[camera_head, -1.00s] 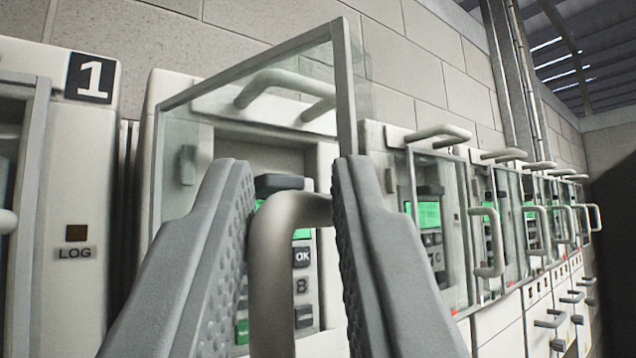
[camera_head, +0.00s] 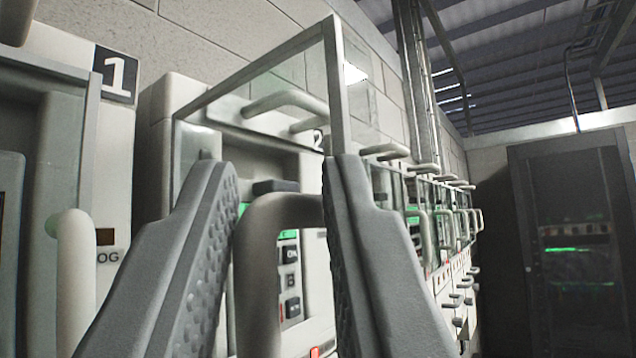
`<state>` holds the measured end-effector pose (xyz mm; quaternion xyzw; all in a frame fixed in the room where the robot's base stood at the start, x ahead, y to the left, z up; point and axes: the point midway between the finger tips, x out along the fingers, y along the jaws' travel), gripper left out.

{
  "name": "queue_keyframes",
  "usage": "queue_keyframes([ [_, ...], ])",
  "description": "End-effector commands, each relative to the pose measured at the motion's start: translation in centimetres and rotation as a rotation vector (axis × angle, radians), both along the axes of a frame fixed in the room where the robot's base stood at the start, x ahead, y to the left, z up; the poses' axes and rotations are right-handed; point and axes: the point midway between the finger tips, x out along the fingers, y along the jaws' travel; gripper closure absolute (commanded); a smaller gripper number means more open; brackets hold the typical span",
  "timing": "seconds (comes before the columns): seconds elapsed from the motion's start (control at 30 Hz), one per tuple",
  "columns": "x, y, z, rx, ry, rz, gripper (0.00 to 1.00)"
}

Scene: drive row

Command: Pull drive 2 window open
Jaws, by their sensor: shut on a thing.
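My gripper (camera_head: 275,168) is shut on the pale handle (camera_head: 262,270) of the drive 2 window, with one finger on each side of it. The window's grey frame (camera_head: 338,90) stands out from the drive 2 cabinet (camera_head: 165,105), its right edge toward me and its left edge near the cabinet. Part of the number 2 label (camera_head: 318,140) shows beside the frame. Behind the handle are dark buttons, a bit of green screen and a small red light. My fingers hide the lower window and much of the drive front.
Drive 1, with its number plate (camera_head: 115,76) and window handle (camera_head: 75,280), stands close on the left. More drives with protruding handles (camera_head: 425,235) run back on the right. A dark rack cabinet (camera_head: 575,240) stands at the far right.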

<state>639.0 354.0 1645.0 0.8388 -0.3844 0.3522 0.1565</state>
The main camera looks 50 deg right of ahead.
Motion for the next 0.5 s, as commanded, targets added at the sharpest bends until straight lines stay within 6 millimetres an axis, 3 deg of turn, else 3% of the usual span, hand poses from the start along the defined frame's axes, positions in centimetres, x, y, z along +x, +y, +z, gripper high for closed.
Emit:
queue_keyframes([
  [0.03,1.23,0.56,-1.03,-0.008,0.018,0.003,1.00],
  [0.27,1.27,0.52,-1.03,-0.008,0.018,0.003,1.00],
  [0.3,1.28,0.51,-1.03,-0.008,0.018,0.003,0.69],
  [0.5,1.24,0.52,-1.03,-0.006,0.016,0.002,0.68],
])
